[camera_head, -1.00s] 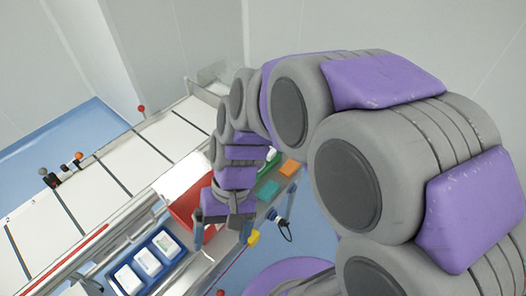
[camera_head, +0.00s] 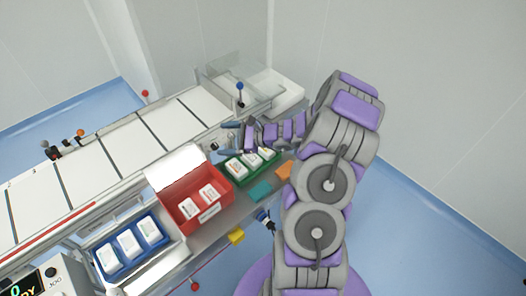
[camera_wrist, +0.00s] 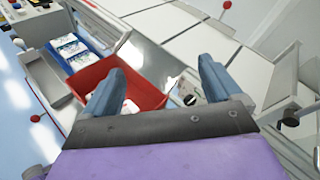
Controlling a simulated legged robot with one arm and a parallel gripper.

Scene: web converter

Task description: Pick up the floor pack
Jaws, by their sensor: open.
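My gripper (camera_head: 224,139) is open and empty, above the far side of the bench beside the green tray. Its two blue-grey fingers stand apart in the wrist view (camera_wrist: 163,75). No pack shows on the visible blue floor (camera_head: 415,205), though my arm hides part of it. White packs lie in three holders: a pack (camera_head: 128,244) among several in the blue tray, a pack (camera_head: 209,193) in the red bin, and a pack (camera_head: 237,169) in the green tray. I cannot tell whether any of these is the floor pack.
A white segmented conveyor (camera_head: 95,160) runs behind. Clear panels (camera_head: 232,75) stand at its far end.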

